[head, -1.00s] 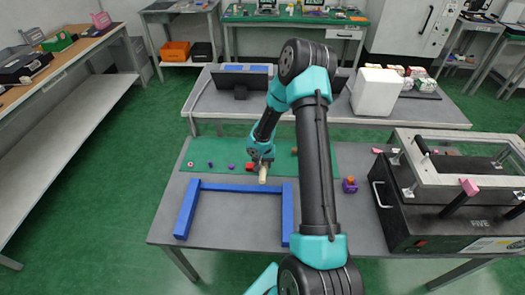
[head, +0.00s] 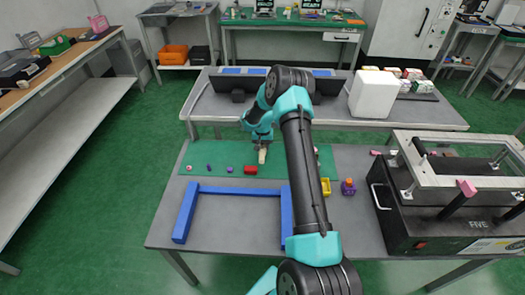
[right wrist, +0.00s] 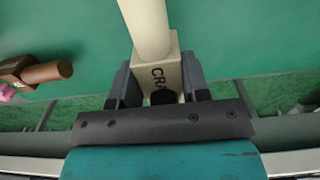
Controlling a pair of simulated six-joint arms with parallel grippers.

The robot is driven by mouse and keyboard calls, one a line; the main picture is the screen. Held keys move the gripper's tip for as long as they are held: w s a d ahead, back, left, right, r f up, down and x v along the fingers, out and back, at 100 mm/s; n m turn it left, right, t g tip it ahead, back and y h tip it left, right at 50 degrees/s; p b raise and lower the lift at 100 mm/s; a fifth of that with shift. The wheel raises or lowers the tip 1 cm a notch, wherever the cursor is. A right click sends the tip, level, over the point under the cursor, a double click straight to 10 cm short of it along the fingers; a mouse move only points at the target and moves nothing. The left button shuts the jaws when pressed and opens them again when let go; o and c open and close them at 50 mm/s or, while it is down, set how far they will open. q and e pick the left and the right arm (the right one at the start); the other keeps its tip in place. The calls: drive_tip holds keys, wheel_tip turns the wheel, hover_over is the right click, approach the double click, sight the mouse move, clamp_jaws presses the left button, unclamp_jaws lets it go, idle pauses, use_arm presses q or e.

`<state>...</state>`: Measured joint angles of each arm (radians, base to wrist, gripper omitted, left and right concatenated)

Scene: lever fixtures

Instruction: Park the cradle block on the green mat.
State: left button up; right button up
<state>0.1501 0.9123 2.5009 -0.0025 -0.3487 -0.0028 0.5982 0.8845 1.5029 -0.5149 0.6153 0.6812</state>
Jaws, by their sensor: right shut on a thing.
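The cradle block (head: 262,157) is pale cream. Whether the block touches the mat cannot be told. My left gripper is not in view.
A red block (head: 250,168) lies close by on the mat, with small purple pieces (head: 230,169) to its left. A blue frame (head: 235,190) lies nearer. A yellow piece (head: 325,187) and a purple block (head: 348,187) sit right of my arm. A black machine (head: 430,215) stands at right.

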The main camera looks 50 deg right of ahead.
sight(262, 150)
idle(0.3)
drive_tip(key=shift+w+d, duration=0.2)
drive_tip(key=shift+d, duration=0.05)
drive_tip(key=shift+f, duration=1.7)
drive_tip(key=shift+f, duration=0.15)
drive_tip(key=o, duration=1)
wheel_tip(262, 150, up, 12)
drive_tip(key=shift+r, duration=0.15)
